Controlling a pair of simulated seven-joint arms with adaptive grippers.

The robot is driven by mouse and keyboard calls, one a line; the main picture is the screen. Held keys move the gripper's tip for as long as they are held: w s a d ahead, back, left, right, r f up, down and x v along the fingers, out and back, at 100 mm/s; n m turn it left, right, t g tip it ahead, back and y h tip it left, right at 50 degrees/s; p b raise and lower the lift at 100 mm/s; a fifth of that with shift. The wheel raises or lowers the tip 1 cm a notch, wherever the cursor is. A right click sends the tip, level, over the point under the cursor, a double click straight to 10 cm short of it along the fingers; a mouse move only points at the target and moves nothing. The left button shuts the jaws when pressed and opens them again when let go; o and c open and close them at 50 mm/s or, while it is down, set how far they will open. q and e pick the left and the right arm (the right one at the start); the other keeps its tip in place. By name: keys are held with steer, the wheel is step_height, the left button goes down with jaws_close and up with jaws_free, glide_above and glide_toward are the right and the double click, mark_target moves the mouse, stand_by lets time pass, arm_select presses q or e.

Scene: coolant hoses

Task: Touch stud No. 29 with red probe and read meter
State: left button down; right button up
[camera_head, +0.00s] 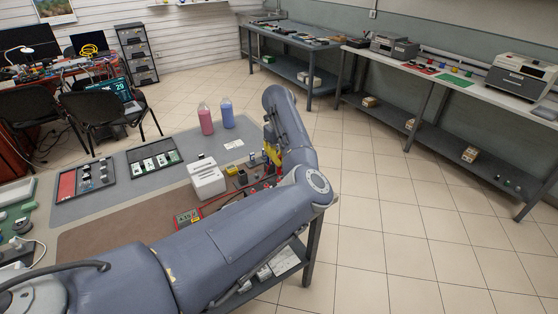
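A red meter (187,218) lies on the table at the near edge of the white box, partly covered by my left arm. A red lead (222,199) runs from it to the right along the table. A cluster of small red, black and yellow parts (241,177) stands beyond my forearm; single studs and their numbers are too small to tell. My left gripper (271,155) points down over the right end of this cluster, mostly hidden by my arm. Yellow and red show beside it; I cannot tell whether it grips the probe. My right gripper is out of view.
A white box (207,179), pink bottle (205,119) and blue bottle (227,115) stand on the table. Dark trays (154,157) lie left. Benches line the back and right; the floor between is clear.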

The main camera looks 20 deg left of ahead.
arm_select(q)
steer(key=shift+r, duration=3.45)
